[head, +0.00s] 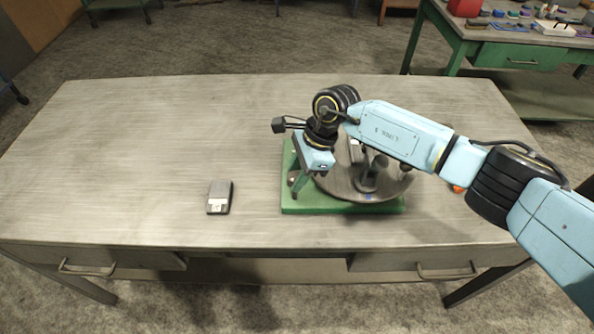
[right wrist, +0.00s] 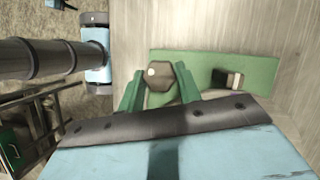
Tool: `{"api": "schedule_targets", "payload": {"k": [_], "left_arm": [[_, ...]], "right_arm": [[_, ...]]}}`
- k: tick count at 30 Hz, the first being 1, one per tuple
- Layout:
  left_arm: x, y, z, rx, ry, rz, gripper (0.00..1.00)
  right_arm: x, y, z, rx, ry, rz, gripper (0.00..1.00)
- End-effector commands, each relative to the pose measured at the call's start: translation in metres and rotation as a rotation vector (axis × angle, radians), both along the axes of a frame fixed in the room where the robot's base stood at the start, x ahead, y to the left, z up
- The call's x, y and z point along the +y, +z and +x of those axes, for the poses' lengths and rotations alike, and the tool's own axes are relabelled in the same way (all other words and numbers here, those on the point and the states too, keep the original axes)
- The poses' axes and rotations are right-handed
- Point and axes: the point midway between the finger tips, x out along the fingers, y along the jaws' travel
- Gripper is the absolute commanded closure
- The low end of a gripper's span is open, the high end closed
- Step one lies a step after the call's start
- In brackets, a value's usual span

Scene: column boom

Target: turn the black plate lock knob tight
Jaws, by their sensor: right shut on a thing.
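The black plate lock knob (right wrist: 160,88) is a dark faceted head with a small pale spot, seen from above in the right wrist view. My right gripper (right wrist: 160,92) is shut on it, with one green finger on each side. In the head view the right gripper (head: 297,186) points down at the left end of the green base (head: 300,207), and the fingers and wrist mostly hide the knob. A round grey metal plate (head: 390,190) lies over the base, partly behind my arm. My left gripper is not in view.
A small grey device (head: 220,197) lies on the table (head: 130,150), left of the base. The table's left half is otherwise clear. A small orange thing (head: 458,188) shows beneath my right arm. Another green bench (head: 510,56) with several items stands behind right.

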Motion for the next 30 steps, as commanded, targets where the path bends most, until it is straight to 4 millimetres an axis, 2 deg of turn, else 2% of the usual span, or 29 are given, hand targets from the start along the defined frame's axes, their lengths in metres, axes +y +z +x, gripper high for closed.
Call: {"api": "schedule_targets", "payload": {"k": [21,30], "left_arm": [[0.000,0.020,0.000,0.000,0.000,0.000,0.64],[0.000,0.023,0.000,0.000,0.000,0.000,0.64]], "right_arm": [[0.000,0.002,-0.004,-0.002,-0.673,0.000,0.89],[0.001,0.001,-0.005,-0.001,-0.905,0.001,0.89]]}}
